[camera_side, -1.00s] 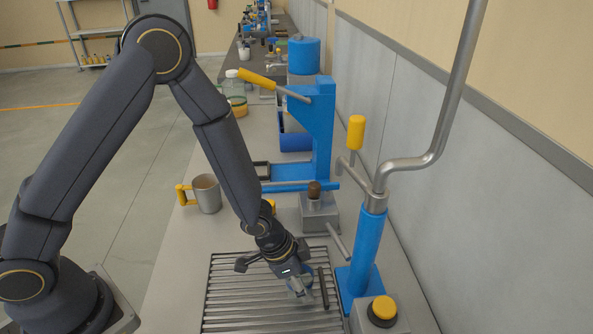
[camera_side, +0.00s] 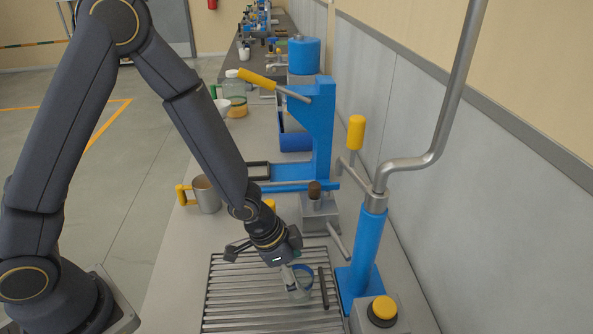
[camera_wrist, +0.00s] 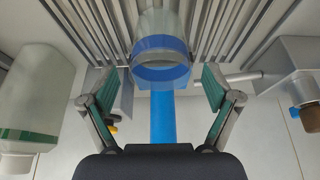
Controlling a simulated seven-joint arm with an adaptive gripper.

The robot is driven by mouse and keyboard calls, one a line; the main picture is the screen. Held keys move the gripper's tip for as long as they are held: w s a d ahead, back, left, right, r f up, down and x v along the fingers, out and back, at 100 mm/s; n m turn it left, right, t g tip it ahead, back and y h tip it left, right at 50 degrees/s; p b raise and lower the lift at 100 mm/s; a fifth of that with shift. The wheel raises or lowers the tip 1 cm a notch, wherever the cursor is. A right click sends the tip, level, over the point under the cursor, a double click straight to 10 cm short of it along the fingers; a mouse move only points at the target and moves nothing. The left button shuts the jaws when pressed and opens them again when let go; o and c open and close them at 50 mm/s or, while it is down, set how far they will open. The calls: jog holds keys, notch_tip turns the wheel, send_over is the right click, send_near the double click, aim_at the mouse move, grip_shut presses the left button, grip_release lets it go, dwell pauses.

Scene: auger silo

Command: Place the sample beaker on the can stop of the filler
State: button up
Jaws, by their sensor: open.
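The sample beaker (camera_side: 299,285) is clear glass with a blue band.
The slatted grate (camera_side: 235,300) has free room left of the beaker. A blue post (camera_side: 367,250) with a bent steel pipe and a yellow button (camera_side: 382,308) stand right. A grey block with a brown knob (camera_side: 314,190) and a metal mug (camera_side: 206,195) stand behind.

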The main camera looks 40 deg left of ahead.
jog(key=s+a+r+n+t+y, duration=0.1)
jog(key=s+a+r+n+y, duration=0.25)
jog(key=a+r, duration=1.05)
jog(key=s+a+r+n+t, duration=0.1)
jog(key=s+a+r+n, duration=0.2)
jog(key=s+r, duration=0.8)
jog(key=shift+a+r+n, duration=0.2)
jog(key=shift+r+n, duration=0.4)
jog(key=shift+n, duration=0.65)
